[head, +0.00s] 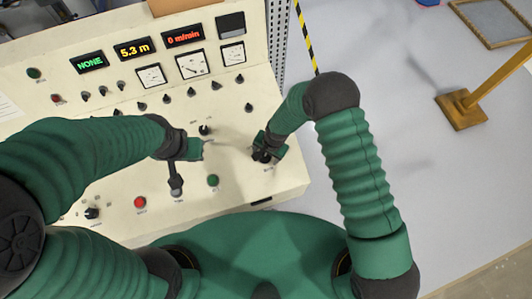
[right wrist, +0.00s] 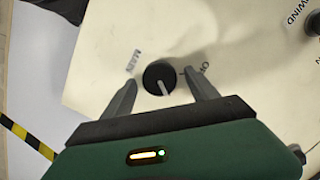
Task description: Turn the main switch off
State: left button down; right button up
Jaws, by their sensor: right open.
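The main switch (right wrist: 158,77) is a round black knob with a white pointer line, beside a "MAIN" label on the cream panel. In the right wrist view the pointer slants from upper left to lower right. My right gripper (right wrist: 159,80) is open, with one finger on each side of the knob; I cannot tell whether they touch it. In the head view my right gripper (head: 265,151) partly covers the switch at the panel's lower right corner. My left gripper (head: 176,176) is over the panel's lower middle; its jaw state is unclear.
The console (head: 290,180) carries several knobs, dials and lit displays. A green button (head: 213,180) and a red button (head: 140,202) sit near its front edge. A yellow post (head: 462,108) stands on the right. Open grey floor lies right of the console.

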jog(key=shift+a, duration=0.1)
jog(key=c, duration=1.4)
jog(key=shift+o, duration=0.2)
jog(key=n+b, duration=0.2)
jog(key=shift+a+n, duration=0.1)
jog(key=shift+n, duration=0.3)
jog(key=n+h+b, duration=0.1)
jog(key=n, duration=0.2)
jog(key=shift+n+b, duration=0.3)
jog(key=shift+b, duration=0.1)
jog(key=n+b, duration=0.1)
jog(key=n, duration=0.3)
jog(key=shift+a+h+b, duration=0.1)
jog(key=shift+h+b, duration=0.2)
jog(key=shift+h, duration=0.1)
jog(key=shift+n+b, duration=0.45)
jog(key=shift+n, duration=1.15)
jog(key=shift+r, duration=0.1)
jog(key=o, duration=1.4)
jog(key=shift+c, duration=0.2)
